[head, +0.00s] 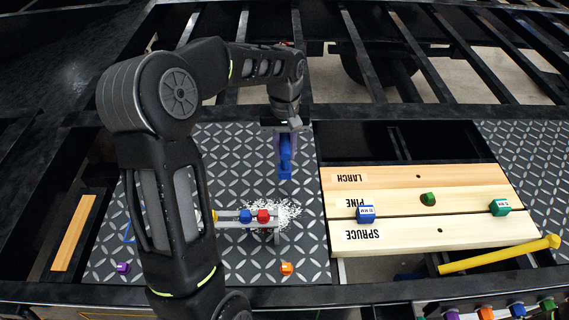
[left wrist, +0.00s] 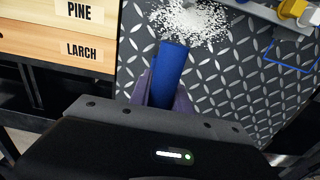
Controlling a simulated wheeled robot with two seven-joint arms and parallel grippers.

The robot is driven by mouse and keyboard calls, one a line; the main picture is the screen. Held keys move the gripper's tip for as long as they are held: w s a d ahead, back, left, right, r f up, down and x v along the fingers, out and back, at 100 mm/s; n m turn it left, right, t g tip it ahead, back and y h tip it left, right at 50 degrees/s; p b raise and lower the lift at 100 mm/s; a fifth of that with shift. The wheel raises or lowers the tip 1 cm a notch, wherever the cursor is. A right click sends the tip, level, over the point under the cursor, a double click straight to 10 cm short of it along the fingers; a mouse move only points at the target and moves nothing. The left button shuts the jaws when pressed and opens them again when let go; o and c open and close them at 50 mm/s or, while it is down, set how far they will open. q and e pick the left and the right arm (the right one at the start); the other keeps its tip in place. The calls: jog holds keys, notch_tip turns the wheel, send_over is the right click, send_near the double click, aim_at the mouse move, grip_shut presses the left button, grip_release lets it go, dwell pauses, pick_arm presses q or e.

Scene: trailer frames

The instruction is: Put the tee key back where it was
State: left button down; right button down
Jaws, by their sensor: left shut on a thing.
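My left gripper (head: 285,150) is shut on a blue, rounded bar-shaped piece (head: 286,165) above the patterned metal plate. In the left wrist view the blue piece (left wrist: 172,68) sticks out from between the purple-grey fingers (left wrist: 165,95), pointing toward the white granules. Only its blue part shows; I cannot tell from it whether this is the tee key's handle. A thin blue outline (left wrist: 290,54) lies on the plate in the left wrist view; in the head view my arm partly hides it. My right gripper is not in view.
A grey rail (head: 232,222) with blue and red blocks stands on the patterned plate (head: 240,160), beside white granules (head: 284,212). Boards marked larch, pine and spruce (head: 440,232) lie right, with small coloured blocks. Orange (head: 286,268) and purple (head: 122,267) pieces lie nearer.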

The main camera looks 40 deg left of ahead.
aim_at(285, 136)
pick_arm(q)
jog(key=shift+r, duration=0.1)
jog(key=shift+f, duration=2.5)
jog(key=shift+f+b, duration=0.2)
jog(key=shift+b, duration=0.15)
jog(key=c, duration=1.2)
grip_release()
jog(key=shift+r, duration=0.1)
notch_tip(285, 136, up, 12)
jog(key=shift+r+p, duration=0.1)
jog(key=shift+p, duration=0.25)
